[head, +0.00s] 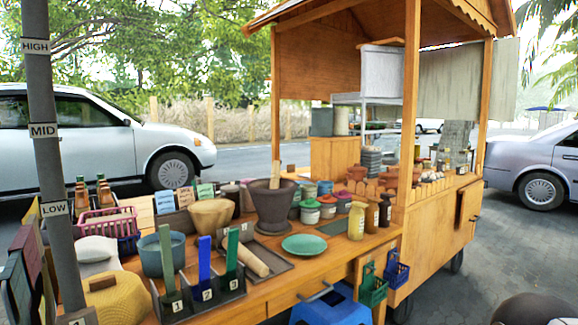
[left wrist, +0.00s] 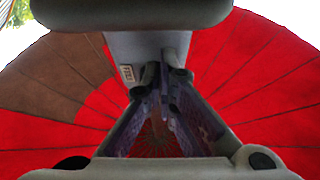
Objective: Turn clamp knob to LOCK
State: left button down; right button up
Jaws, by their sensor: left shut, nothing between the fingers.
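The grey pole (head: 41,90) with HIGH, MID and LOW labels stands at the far left of the head view. I cannot make out a clamp knob or LOCK mark on it. In the left wrist view my left gripper (left wrist: 165,90) is shut and empty, its purple-patterned fingers drawn together. Behind is a red canopy (left wrist: 255,70) with a brown section and converging seams. My left gripper is outside the head view. My right gripper does not show.
The wooden cart counter (head: 330,262) is crowded near the pole: a yellow woven item (head: 118,298), a blue-grey pot (head: 163,255), a numbered rack (head: 205,295) and a dark mortar (head: 275,205). A blue stool (head: 330,305) stands in front.

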pick_arm(q)
jog(key=shift+s+r, duration=0.1)
jog(key=shift+r, duration=0.15)
jog(key=shift+w+d, duration=0.2)
jog(key=shift+d, duration=0.15)
dwell(0.8)
jog(key=shift+f, duration=0.1)
jog(key=s+d, duration=0.2)
jog(key=s, duration=0.1)
jog(key=s+d, duration=0.1)
jog(key=shift+s+d+f, duration=0.2)
jog(key=shift+d+f, duration=0.15)
jog(key=shift+d, duration=0.05)
